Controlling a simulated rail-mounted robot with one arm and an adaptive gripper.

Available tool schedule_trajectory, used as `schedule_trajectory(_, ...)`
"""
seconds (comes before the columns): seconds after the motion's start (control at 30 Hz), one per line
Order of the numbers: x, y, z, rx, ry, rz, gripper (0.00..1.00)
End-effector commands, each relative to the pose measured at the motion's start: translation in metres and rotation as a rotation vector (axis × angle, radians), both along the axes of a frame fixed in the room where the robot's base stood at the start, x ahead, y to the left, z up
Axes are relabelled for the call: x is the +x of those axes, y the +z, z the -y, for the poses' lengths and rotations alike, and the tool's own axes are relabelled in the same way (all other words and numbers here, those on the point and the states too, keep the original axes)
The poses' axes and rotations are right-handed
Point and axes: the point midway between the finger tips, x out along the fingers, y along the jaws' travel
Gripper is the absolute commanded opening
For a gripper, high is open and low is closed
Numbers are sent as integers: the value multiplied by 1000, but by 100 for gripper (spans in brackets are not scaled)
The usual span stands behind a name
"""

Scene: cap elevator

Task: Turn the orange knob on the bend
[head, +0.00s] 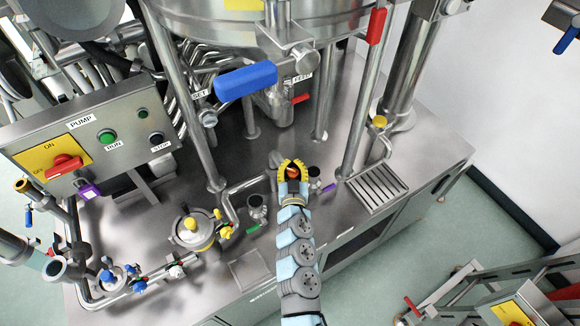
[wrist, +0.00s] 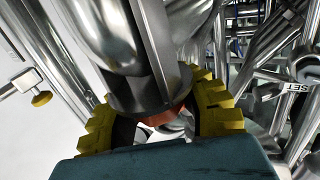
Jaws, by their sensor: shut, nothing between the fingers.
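The orange knob (head: 292,173) shows as a small patch between the yellow fingers of my gripper (head: 288,163) in the head view. In the wrist view the orange knob (wrist: 165,117) is an orange band at the lower end of a thick steel fitting (wrist: 135,85). The yellow fingers of my gripper (wrist: 165,112) lie on either side of it there. My gripper is shut and has no hold on the knob. The fingers and the steel fitting hide most of the knob, so I cannot tell whether they touch it.
A blue handle (head: 245,81) and a red handle (head: 376,26) hang above and behind. The pump box (head: 90,130) stands left. A yellow-topped vessel (head: 192,232), a purple handle (head: 329,188) and a drain grate (head: 377,187) are nearby. Steel legs rise around the arm.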

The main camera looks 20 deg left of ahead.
Motion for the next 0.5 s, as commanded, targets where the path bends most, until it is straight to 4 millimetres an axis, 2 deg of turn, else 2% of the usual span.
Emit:
schedule_trajectory(0.13, 1, -6, 3, 2, -69, 0, 0)
schedule_trajectory(0.5, 2, -6, 7, 6, -218, 4, 0)
